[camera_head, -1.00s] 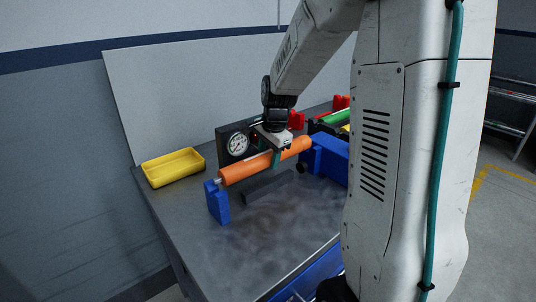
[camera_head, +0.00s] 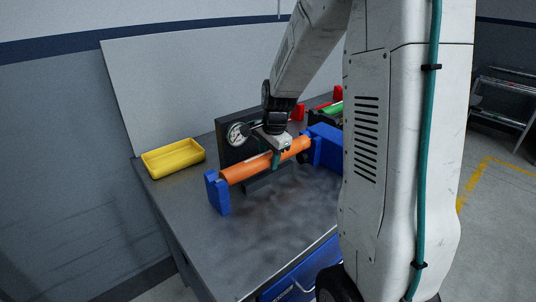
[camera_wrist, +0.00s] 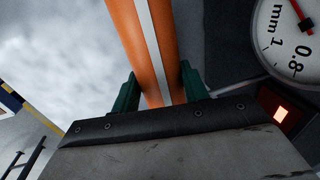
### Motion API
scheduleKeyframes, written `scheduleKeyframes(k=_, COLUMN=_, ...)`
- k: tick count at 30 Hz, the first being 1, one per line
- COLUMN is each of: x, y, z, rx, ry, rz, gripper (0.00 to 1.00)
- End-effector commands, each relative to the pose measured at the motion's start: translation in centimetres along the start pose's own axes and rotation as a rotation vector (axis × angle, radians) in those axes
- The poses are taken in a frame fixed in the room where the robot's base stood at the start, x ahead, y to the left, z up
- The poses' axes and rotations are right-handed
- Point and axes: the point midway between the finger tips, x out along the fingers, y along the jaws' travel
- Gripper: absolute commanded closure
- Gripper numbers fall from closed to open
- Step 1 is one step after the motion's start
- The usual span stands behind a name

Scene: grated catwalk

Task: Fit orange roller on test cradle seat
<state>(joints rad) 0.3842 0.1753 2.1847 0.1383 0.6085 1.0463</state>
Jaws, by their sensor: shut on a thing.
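The orange roller (camera_head: 250,166) lies level across the test cradle, with a pale stripe along it in the wrist view (camera_wrist: 148,30). My gripper (camera_head: 276,158) is shut on the roller from above, right of its middle; its teal fingers (camera_wrist: 160,90) straddle it in the wrist view. The test cradle has a blue left post (camera_head: 218,194) and a larger blue block (camera_head: 324,148) at the right. The roller's left end is at the top of the left post. I cannot tell whether its shaft rests fully in the seat. Its right end is close to the blue block.
A round dial gauge (camera_head: 237,134) on a dark panel stands behind the roller. A yellow tray (camera_head: 173,158) sits at the back left. A green roller (camera_head: 332,108) and red supports are behind at the right. The front of the table (camera_head: 275,215) is clear.

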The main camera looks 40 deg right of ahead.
Motion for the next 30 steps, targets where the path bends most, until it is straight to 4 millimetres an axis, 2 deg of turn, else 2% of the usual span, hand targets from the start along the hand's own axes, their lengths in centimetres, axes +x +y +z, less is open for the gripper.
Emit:
scheduleKeyframes(k=13, x=0.02, y=-0.05, z=-0.03, rx=-0.001, ry=0.001, rz=-0.002, gripper=0.97)
scheduleKeyframes(k=14, x=0.02, y=-0.05, z=-0.03, rx=-0.001, ry=0.001, rz=-0.002, gripper=0.47)
scheduleKeyframes(k=15, x=0.02, y=-0.05, z=-0.03, rx=-0.001, ry=0.001, rz=-0.002, gripper=0.36)
scheduleKeyframes(k=16, x=0.02, y=-0.05, z=-0.03, rx=-0.001, ry=0.001, rz=-0.002, gripper=0.3)
scheduleKeyframes(k=22, x=0.05, y=-0.02, z=-0.02, rx=-0.001, ry=0.001, rz=-0.001, gripper=0.3)
scheduleKeyframes(k=24, x=0.11, y=0.03, z=0.0, rx=-0.001, ry=0.0, rz=0.001, gripper=0.12)
scheduleKeyframes(k=30, x=0.09, y=0.01, z=0.0, rx=-0.001, ry=0.0, rz=0.0, gripper=0.12)
